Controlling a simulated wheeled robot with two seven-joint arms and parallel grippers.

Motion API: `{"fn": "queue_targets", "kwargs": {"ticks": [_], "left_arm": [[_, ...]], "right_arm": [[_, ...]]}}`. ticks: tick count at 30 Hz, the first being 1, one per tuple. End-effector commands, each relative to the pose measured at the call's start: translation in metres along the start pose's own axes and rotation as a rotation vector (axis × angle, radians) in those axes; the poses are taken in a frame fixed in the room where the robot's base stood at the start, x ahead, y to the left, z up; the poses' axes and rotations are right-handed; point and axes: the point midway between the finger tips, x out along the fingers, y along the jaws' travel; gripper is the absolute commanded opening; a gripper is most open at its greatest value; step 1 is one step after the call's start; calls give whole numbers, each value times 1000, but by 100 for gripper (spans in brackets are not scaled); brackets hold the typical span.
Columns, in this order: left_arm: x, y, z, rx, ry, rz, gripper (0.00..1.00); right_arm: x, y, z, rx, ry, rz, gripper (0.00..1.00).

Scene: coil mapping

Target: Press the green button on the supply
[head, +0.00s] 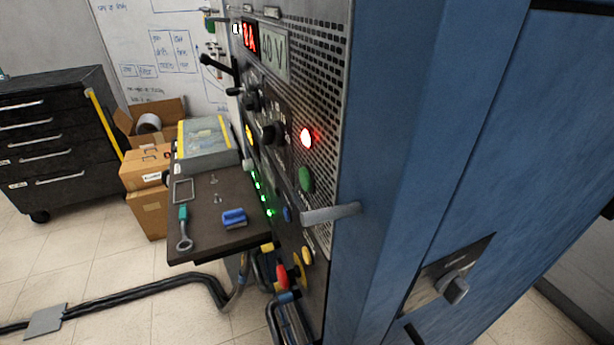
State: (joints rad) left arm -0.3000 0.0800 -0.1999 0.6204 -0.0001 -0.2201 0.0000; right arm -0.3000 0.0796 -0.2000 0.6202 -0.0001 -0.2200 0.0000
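The supply (327,90) is a dark panel with a perforated face, set in a tall blue cabinet and seen at a steep angle. The green button (306,179) is on its panel, below a glowing red lamp (306,138). Dark knobs (268,132) are to the left of the lamp. A red display (250,37) and a pale display (274,52) ending in "V" are near the top. Neither of my grippers shows in the head view, and nothing covers the green button.
A grey handle (330,213) sticks out just below the green button. A dark shelf (205,245) at the left holds a wrench (184,232), a blue object (234,217) and a grey case (206,147). Cables (150,290) run along the floor. Cardboard boxes (148,170) stand behind.

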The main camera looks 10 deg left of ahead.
Motion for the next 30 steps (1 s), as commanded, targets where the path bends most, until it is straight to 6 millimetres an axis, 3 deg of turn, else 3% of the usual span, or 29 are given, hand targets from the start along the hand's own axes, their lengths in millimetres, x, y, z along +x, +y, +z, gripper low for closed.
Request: {"fn": "queue_targets", "kwargs": {"ticks": [2,30], "left_arm": [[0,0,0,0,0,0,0],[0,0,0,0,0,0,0]], "right_arm": [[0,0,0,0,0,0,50],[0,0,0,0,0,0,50]]}}
